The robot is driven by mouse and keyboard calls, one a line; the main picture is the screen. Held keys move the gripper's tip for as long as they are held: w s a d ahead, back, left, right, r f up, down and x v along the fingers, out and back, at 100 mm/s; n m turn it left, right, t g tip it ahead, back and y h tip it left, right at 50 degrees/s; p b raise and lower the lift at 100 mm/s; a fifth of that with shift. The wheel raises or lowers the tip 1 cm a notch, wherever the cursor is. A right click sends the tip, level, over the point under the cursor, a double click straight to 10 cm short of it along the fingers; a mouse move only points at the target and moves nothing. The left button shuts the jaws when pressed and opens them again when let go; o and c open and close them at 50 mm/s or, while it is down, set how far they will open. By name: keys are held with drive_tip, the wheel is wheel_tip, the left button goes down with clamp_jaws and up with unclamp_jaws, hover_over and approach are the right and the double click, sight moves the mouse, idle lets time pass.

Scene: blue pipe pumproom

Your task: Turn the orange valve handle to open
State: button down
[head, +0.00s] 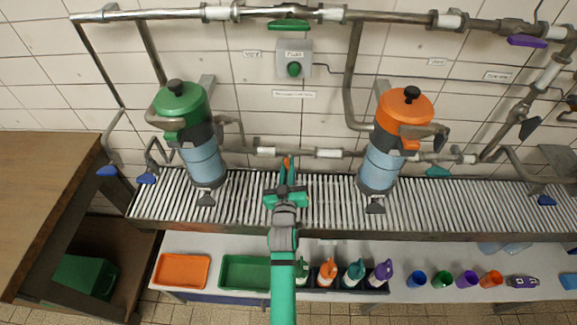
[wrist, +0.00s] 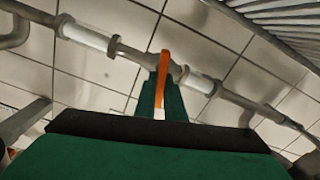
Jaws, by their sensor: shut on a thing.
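The orange valve handle (wrist: 163,68) sits on the lower horizontal pipe between two white pipe sections. In the head view only a small orange piece of the handle (head: 287,161) shows above my gripper. My gripper (head: 286,172) reaches up to the pipe over the ribbed rack. In the wrist view the green fingers of my gripper (wrist: 161,100) stand on both sides of the handle and are closed on it. The handle's lower end is between the fingers. The handle points along the fingers, across the pipe line.
A green-topped canister (head: 182,105) stands left and an orange-topped canister (head: 403,108) stands right of my arm. A ribbed rack (head: 325,200) runs below the pipe. A green handle (head: 288,24) and a purple handle (head: 527,41) sit on the upper pipe. Trays, bottles and cups line the front shelf.

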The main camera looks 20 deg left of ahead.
drive_tip(key=n, duration=0.3)
drive_tip(key=shift+a+f+n, duration=0.1)
drive_tip(key=shift+a+n, duration=0.05)
drive_tip(key=shift+n, duration=0.25)
drive_tip(key=n, duration=0.3)
drive_tip(key=shift+s+a+f+n, duration=0.1)
drive_tip(key=shift+a+n, duration=0.05)
drive_tip(key=shift+n, duration=0.15)
drive_tip(key=n, duration=0.3)
drive_tip(key=shift+f+n, duration=0.15)
drive_tip(key=shift+n, duration=0.15)
drive_tip(key=shift+a+f+n, duration=0.1)
drive_tip(key=shift+f+n, duration=0.05)
drive_tip(key=shift+n, duration=1.95)
drive_tip(key=c, duration=1.8)
unclamp_jaws()
drive_tip(key=shift+c, duration=0.2)
drive_tip(key=shift+s, duration=0.1)
